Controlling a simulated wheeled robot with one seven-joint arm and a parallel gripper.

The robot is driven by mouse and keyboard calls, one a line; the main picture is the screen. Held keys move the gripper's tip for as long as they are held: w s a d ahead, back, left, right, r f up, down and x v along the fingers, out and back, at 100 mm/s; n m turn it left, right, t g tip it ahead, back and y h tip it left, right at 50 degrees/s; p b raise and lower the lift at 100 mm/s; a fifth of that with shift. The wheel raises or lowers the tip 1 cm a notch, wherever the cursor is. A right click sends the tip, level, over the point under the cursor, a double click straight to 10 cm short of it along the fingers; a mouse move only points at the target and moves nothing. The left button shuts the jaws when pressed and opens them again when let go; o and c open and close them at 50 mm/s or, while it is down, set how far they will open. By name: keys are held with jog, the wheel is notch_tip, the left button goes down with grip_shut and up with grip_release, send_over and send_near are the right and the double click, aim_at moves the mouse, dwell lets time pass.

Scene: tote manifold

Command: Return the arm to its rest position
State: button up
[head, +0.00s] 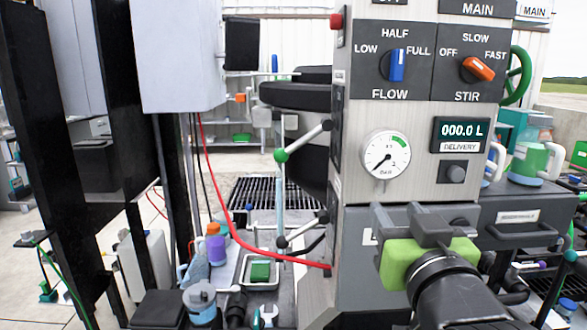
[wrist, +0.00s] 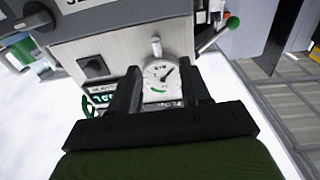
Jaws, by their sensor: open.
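My gripper (head: 405,225) is in the lower right middle of the head view, in front of the grey lower part of the control panel. In the wrist view my gripper (wrist: 160,92) shows two dark fingers standing apart with nothing held between them. The round pressure gauge (wrist: 160,74) shows between and beyond the fingers. In the head view the gauge (head: 386,158) is just above my gripper. I cannot tell the exact gap between fingers and panel. Part of the panel's lower face is hidden behind my arm.
The panel has a blue flow knob (head: 397,65), an orange stir knob (head: 478,68) and a delivery display (head: 460,134). A green-jointed lever (head: 282,155) and red hose (head: 235,225) are at its left. Bottles and a tray (head: 259,271) stand lower left. Jugs (head: 530,160) stand right.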

jog(key=s+f+g, duration=0.6)
jog(key=s+f, duration=0.2)
jog(key=f, duration=0.4)
jog(key=s+f+g, duration=0.7)
jog(key=s+f, duration=0.2)
jog(key=f, duration=0.3)
notch_tip(320, 180, up, 17)
jog(key=p, duration=1.7)
